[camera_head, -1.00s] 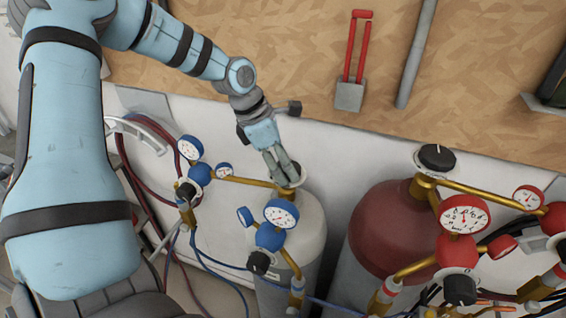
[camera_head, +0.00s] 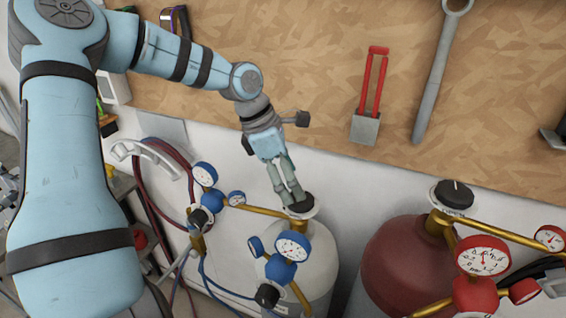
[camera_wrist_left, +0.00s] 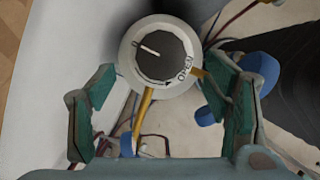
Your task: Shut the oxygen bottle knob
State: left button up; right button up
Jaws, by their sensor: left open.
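The oxygen bottle (camera_head: 312,250) is white, with blue-rimmed gauges, and stands in the lower middle of the head view. Its black knob (camera_head: 298,205) sits on top in a pale ring. In the left wrist view the knob (camera_wrist_left: 158,54) shows a white pointer line and lettering on the ring. My left gripper (camera_head: 291,196) points down at the knob from above. In the wrist view its two green fingers (camera_wrist_left: 163,95) are spread apart and nothing is between them; the knob lies beyond the tips. I cannot tell whether a finger touches it. My right gripper is not in view.
A dark red bottle (camera_head: 405,262) with its own black knob (camera_head: 455,194) and red gauges stands to the right. Brass pipes and blue gauges (camera_head: 292,246) crowd the front of the white bottle. A wooden board with hung tools (camera_head: 370,95) rises behind.

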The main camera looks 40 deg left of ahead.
pick_arm(q)
jog(key=v, duration=0.7)
jog(key=shift+s, duration=0.1)
